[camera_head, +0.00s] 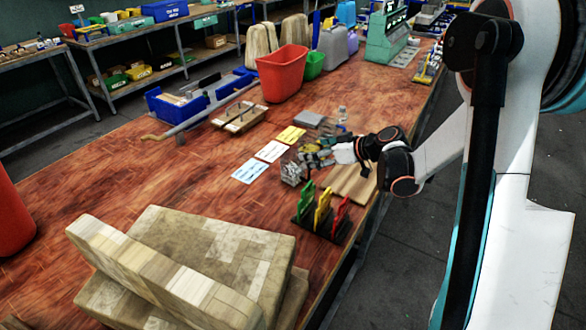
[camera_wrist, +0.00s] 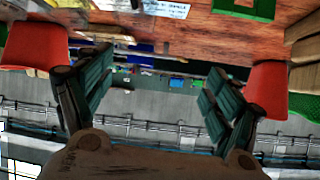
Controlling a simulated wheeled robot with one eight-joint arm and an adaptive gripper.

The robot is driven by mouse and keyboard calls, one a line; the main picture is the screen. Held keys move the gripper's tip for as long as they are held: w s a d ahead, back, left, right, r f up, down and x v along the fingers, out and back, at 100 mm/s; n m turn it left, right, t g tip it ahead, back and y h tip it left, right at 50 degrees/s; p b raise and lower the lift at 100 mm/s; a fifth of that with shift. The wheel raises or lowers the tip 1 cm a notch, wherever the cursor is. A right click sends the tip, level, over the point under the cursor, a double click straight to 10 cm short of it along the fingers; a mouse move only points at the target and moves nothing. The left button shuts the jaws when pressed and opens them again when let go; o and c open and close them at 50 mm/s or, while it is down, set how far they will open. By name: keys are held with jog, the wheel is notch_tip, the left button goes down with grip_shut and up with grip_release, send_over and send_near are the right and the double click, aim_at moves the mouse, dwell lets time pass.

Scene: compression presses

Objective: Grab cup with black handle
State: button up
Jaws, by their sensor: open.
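I cannot make out a cup with a black handle in either view. In the head view my gripper (camera_head: 318,157) is small and hard to separate from the clutter on the workbench (camera_head: 140,185), near a small clear item (camera_head: 292,173). In the wrist view my gripper (camera_wrist: 160,66) has its two dark teal fingers spread wide apart. Nothing is between the fingers. Behind the gap are the workbench edge and distant shelving, with red things to the left (camera_wrist: 34,46) and right (camera_wrist: 266,84).
A red bin (camera_head: 283,73) and a blue tray (camera_head: 173,105) stand farther back. Green, yellow and red upright pieces (camera_head: 322,211) stand near the front edge. Large patterned blocks (camera_head: 210,245) fill the near end. The bench's left middle is clear.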

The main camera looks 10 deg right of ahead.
jog(key=w+d+f+t, duration=0.1)
jog(key=w+d+f, duration=0.15)
jog(key=f, duration=0.25)
jog(key=y+b, duration=0.1)
jog(key=b, duration=0.1)
send_near(286, 156)
jog(key=shift+a+f+n, duration=0.1)
jog(key=shift+a+n, duration=0.3)
jog(key=shift+a, duration=0.1)
jog(key=b+x, duration=0.1)
jog(key=x, duration=0.1)
jog(key=b+x, duration=0.1)
jog(key=x, duration=0.2)
jog(key=shift+w+d+f, duration=0.15)
jog(key=shift+d+f, duration=0.05)
jog(key=shift+f, duration=0.05)
jog(key=shift+r, duration=0.1)
jog(key=c, duration=1.6)
jog(key=shift+r, duration=0.15)
notch_tip(286, 156, up, 20)
jog(key=p, duration=0.6)
jog(key=shift+f, duration=0.2)
